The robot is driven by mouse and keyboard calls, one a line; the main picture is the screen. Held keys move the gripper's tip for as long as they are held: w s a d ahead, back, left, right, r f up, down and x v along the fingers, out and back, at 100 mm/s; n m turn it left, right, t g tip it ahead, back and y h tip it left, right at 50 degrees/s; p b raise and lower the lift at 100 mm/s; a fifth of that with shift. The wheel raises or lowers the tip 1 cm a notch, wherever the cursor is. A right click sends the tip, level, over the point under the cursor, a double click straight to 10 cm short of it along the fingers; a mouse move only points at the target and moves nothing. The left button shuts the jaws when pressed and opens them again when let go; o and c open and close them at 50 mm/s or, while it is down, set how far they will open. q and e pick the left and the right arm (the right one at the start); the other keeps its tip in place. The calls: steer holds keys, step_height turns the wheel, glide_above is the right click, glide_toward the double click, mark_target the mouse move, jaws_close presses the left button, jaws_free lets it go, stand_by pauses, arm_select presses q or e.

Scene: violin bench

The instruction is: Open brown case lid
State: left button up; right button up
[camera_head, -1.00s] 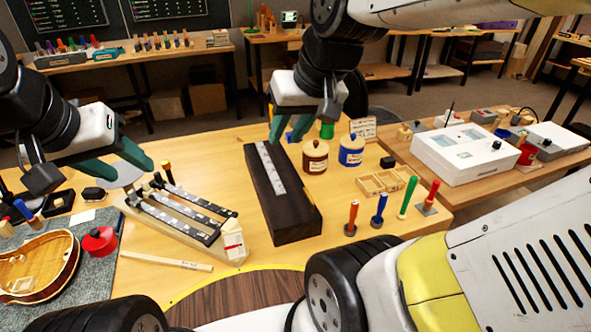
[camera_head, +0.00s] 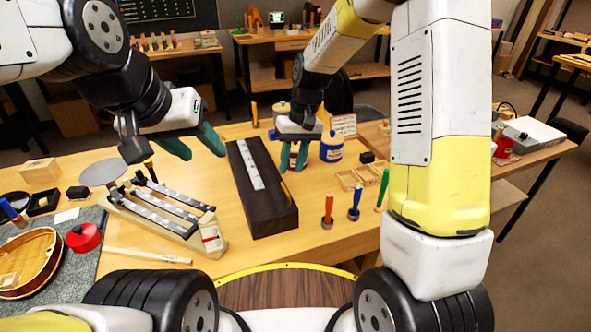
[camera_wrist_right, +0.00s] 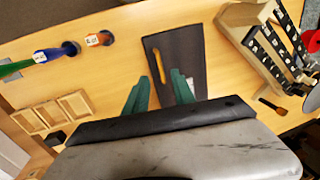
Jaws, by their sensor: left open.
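The brown case (camera_head: 268,204) is a long dark box lying on the wooden table, with a pale marked strip along its top. A slim yellow-orange piece shows at its right edge. The case also shows beyond my fingers in the right wrist view (camera_wrist_right: 180,48), with the orange piece near its left side. I see no raised lid. My right gripper (camera_head: 294,155) points down just right of the case's far half. Its green fingers (camera_wrist_right: 160,92) are apart with nothing between them. My left gripper (camera_head: 196,146) is open and empty, left of the case's far end.
A rack with several dark marked bars (camera_head: 160,211) stands left of the case. A blue jar (camera_head: 331,148) and a divided wooden tray (camera_head: 352,178) are to the right. Upright handled tools (camera_head: 327,211) stand right of its near end. A violin body (camera_head: 30,262) lies far left.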

mark_target(286, 190)
steer(key=f, duration=0.2)
steer(key=a+f, duration=0.1)
steer(key=f, duration=0.3)
steer(key=shift+s+a+f, duration=0.15)
steer(key=shift+s+f, duration=0.1)
steer(key=shift+f, duration=0.15)
jaws_close()
stand_by(1.0)
